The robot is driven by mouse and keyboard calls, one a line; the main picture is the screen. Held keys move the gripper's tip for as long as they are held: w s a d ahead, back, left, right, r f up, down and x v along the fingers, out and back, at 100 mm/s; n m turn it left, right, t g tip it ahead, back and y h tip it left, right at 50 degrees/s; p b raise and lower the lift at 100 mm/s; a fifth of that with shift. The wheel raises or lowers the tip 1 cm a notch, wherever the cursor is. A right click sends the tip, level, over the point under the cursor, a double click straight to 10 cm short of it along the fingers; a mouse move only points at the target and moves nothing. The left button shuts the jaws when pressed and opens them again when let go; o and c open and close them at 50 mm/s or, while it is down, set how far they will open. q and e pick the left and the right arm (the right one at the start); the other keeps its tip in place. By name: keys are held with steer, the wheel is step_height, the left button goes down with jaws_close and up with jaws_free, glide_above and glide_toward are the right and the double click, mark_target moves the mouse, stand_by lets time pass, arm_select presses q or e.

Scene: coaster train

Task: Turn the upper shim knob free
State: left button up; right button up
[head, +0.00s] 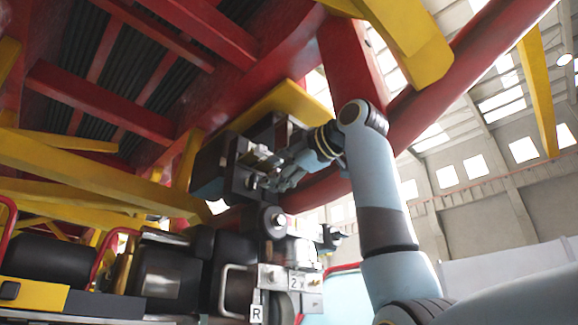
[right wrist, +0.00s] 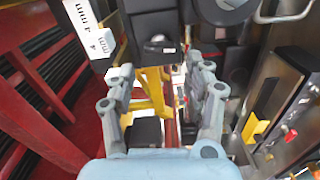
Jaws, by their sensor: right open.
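My right gripper (head: 282,174) reaches in from the right in the head view, in front of a dark bracket unit (head: 209,168) under the red and yellow beams. Small metal fittings (head: 252,182) on that unit sit close to its fingertips. I cannot tell which of them is the upper shim knob, or whether any is touched. In the right wrist view the two fingers of this gripper (right wrist: 163,76) stand wide apart with nothing clearly held between them. A dark block with a bolt head (right wrist: 158,40) lies beyond the fingertips. My left gripper is not in view.
Below the unit are a round metal hub (head: 275,221) and a plate marked 2x (head: 297,281). A tag marked R (head: 256,313) hangs there. The right wrist view shows a white label (right wrist: 90,25) marked "4 mm" and a yellow tab (right wrist: 254,128). Red beams (head: 95,100) crowd the upper left.

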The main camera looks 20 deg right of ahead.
steer(key=v, duration=0.5)
steer(key=shift+s, duration=0.15)
steer(key=shift+f, duration=0.1)
stand_by(0.3)
